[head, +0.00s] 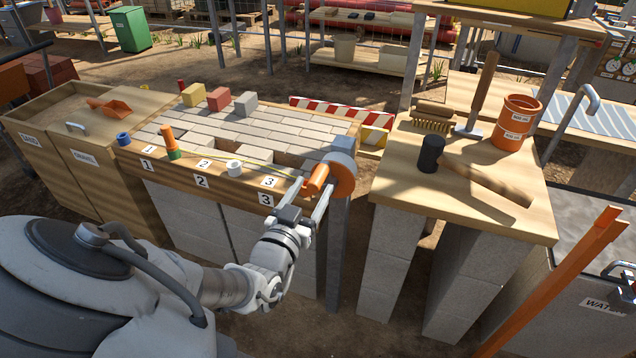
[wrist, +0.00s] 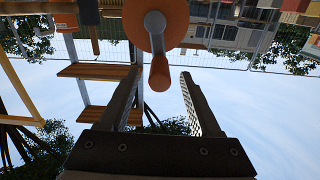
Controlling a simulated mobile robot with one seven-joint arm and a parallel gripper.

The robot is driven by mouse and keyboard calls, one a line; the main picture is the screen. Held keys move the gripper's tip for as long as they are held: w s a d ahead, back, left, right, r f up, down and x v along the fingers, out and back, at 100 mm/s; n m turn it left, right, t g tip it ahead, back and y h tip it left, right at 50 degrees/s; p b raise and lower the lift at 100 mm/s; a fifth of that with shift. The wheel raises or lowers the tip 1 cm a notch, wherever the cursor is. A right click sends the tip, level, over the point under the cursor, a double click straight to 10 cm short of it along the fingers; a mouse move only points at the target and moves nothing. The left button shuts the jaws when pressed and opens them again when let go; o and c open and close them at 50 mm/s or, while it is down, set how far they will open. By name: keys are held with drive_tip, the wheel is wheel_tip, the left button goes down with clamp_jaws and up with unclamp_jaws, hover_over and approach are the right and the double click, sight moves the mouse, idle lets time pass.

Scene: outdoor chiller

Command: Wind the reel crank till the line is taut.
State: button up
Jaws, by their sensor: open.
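The orange reel (head: 342,172) is mounted at the right front corner of the paving bench. Its orange crank handle (head: 317,179) sticks out toward me, and a yellow line (head: 262,168) runs from near the reel leftward to an orange-and-green peg (head: 171,142). I cannot tell how slack the line is. My gripper (head: 306,200) is open just in front of the handle. In the wrist view, the handle (wrist: 159,74) on its grey crank arm (wrist: 155,26) lies between the two open fingers (wrist: 160,82), with gaps visible on both sides.
Pavers fill the bench (head: 230,195), with gaps near the front edge; loose blocks (head: 219,99) sit at its back. A white ring (head: 234,168) lies near the line. The table at right holds a black-headed mallet (head: 432,154), a brush (head: 434,116) and an orange pot (head: 515,124).

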sight(318, 179)
drive_tip(key=shift+b+x, duration=0.3)
drive_tip(key=shift+x, duration=1.75)
drive_tip(key=shift+s, duration=0.1)
clamp_jaws()
